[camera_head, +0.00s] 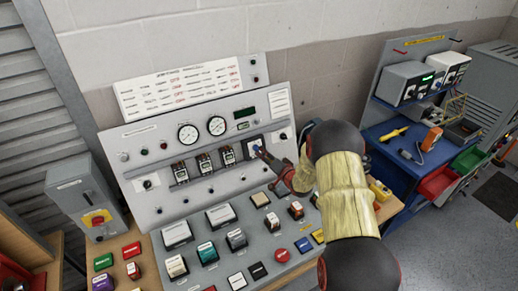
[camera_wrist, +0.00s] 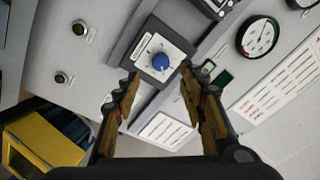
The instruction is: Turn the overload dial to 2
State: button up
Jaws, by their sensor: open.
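The overload dial is most likely the blue round knob (camera_wrist: 160,61) on a white scale plate inside a dark square frame (camera_wrist: 133,58), seen in the wrist view. The plate's numbers and the knob's pointer are too small to read. In the head view the dial (camera_head: 255,147) sits on the upright panel, right of a row of breakers. My gripper (camera_wrist: 157,82) is open, its two fingers on either side of the knob in the picture. I cannot tell whether they touch it. In the head view my gripper (camera_head: 266,156) reaches the dial from the right.
The panel (camera_head: 165,204) carries two gauges (camera_head: 217,125), breakers and a sloped desk with several coloured blocks. A blue workbench (camera_head: 395,150) with red and green bins stands at right.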

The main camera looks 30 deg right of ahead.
aim_at(256, 148)
jog(key=x, duration=0.7)
jog(key=shift+s, duration=0.1)
jog(key=shift+c, duration=0.7)
grip_shut()
